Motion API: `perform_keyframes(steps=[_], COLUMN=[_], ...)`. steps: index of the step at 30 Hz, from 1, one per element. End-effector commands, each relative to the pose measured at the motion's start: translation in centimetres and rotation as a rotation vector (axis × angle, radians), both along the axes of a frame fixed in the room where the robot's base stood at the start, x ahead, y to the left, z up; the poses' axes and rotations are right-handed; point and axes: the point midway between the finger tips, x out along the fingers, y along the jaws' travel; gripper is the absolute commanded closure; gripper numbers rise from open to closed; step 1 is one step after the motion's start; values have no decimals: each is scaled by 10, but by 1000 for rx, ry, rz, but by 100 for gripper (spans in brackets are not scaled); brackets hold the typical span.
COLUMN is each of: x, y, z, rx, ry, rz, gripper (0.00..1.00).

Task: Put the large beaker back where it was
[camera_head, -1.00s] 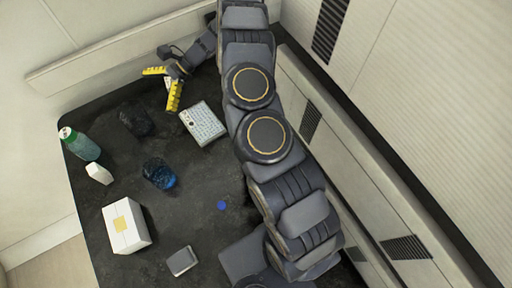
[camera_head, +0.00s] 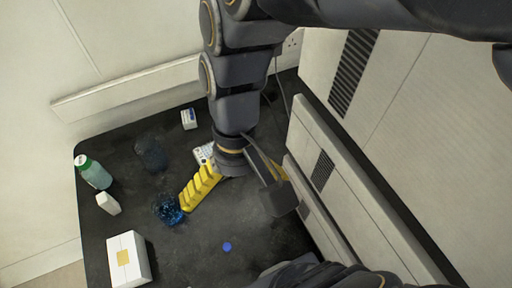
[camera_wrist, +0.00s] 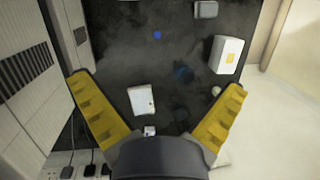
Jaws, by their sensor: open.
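Two clear beakers stand on the dark table. One looks dark and empty (camera_head: 151,153) near the back left; the other holds something blue (camera_head: 168,210) and stands nearer the middle. I cannot tell for sure which is the large one. In the wrist view the blue one (camera_wrist: 184,73) and the faint dark one (camera_wrist: 181,113) lie between my fingers, right of centre. My gripper (camera_wrist: 158,85) is open and empty, pointing down above the table. In the head view one yellow finger comes close to the blue beaker in the picture; contact is not clear. The other finger is mostly hidden.
A white box (camera_head: 128,259) is at front left, a small blue-white box (camera_head: 189,118) at the back. A printed white block (camera_wrist: 141,100) lies below my gripper. A blue disc (camera_head: 227,246) lies in clear space.

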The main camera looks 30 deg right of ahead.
Motion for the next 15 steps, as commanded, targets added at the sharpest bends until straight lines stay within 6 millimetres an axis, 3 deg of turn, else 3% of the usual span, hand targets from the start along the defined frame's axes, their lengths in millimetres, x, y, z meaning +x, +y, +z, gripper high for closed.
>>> perform_keyframes(steps=[1,6,15], x=[-12,-35,-40], y=[-10,-30,-35], z=[1,-2,-2], rx=[-37,-115,-133], ry=[-29,-68,-77], rz=[25,79,92], gripper=[0,0,0])
